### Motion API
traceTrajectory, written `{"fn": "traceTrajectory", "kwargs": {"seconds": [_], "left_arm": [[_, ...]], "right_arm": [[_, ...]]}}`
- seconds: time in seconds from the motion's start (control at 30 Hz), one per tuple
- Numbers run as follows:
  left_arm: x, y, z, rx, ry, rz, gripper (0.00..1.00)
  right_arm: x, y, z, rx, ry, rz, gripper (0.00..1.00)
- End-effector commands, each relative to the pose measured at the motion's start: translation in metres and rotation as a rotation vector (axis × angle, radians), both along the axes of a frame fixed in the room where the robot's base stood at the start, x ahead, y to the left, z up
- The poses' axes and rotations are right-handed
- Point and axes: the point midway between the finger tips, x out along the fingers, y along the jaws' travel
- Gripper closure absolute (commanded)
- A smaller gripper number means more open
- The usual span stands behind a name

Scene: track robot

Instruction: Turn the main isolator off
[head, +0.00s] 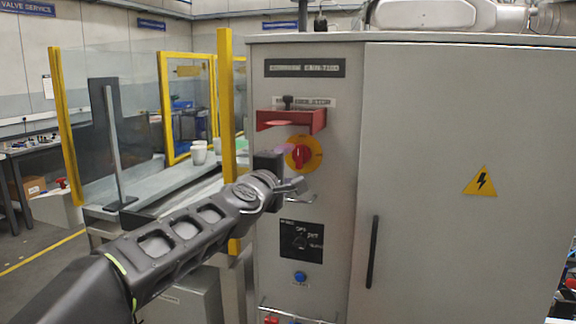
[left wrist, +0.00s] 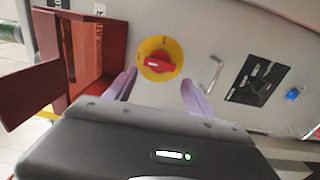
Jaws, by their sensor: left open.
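The main isolator is a red rotary handle (head: 301,155) on a round yellow plate (head: 317,163), on the upper front of a grey cabinet. My left gripper (head: 292,172) is in front of it, its fingers partly hidden by the wrist. In the left wrist view the handle (left wrist: 157,65) lies beyond and between the two open purple fingers (left wrist: 154,90), with no contact visible. A red box-like guard (head: 313,121) is mounted just above the isolator; its flap (left wrist: 30,95) stands out from the cabinet in the left wrist view. My right gripper is not in view.
A black selector panel (head: 302,242) and a blue button (head: 300,277) are below the isolator. A metal hook-shaped piece (left wrist: 214,74) is beside it. The cabinet door (head: 450,190) with a black handle (head: 373,252) is to the right; a yellow post (head: 226,110) is to the left.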

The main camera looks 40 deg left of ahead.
Motion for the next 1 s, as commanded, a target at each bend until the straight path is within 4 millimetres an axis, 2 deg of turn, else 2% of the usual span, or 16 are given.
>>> {"fn": "traceTrajectory", "kwargs": {"seconds": [0.4, 0.5, 0.53, 0.67, 0.77, 0.87, 0.9, 0.97, 1.0], "left_arm": [[0.0, 0.0, 0.0, 0.011, 0.003, 0.0, 0.37], [0.0, 0.003, -0.001, 0.093, 0.026, 0.014, 0.37], [0.0, 0.0, -0.009, 0.145, 0.054, 0.015, 0.37], [0.018, -0.018, -0.063, 0.294, 0.183, -0.025, 0.37], [0.036, -0.042, -0.124, 0.396, 0.301, -0.088, 0.37], [0.05, -0.073, -0.196, 0.495, 0.428, -0.18, 0.37], [0.053, -0.087, -0.227, 0.534, 0.478, -0.224, 0.37], [0.054, -0.108, -0.272, 0.587, 0.549, -0.295, 0.37], [0.052, -0.123, -0.303, 0.62, 0.593, -0.344, 0.37]], "right_arm": [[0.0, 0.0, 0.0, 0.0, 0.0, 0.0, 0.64], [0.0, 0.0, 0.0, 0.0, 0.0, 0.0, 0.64], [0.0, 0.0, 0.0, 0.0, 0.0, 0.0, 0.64], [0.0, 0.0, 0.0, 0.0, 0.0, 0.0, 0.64], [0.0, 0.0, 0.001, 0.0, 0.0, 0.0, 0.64], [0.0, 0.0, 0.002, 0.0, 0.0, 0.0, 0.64], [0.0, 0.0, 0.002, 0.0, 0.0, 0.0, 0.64], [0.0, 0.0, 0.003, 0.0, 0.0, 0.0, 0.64], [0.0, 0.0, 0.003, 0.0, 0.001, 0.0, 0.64]]}}
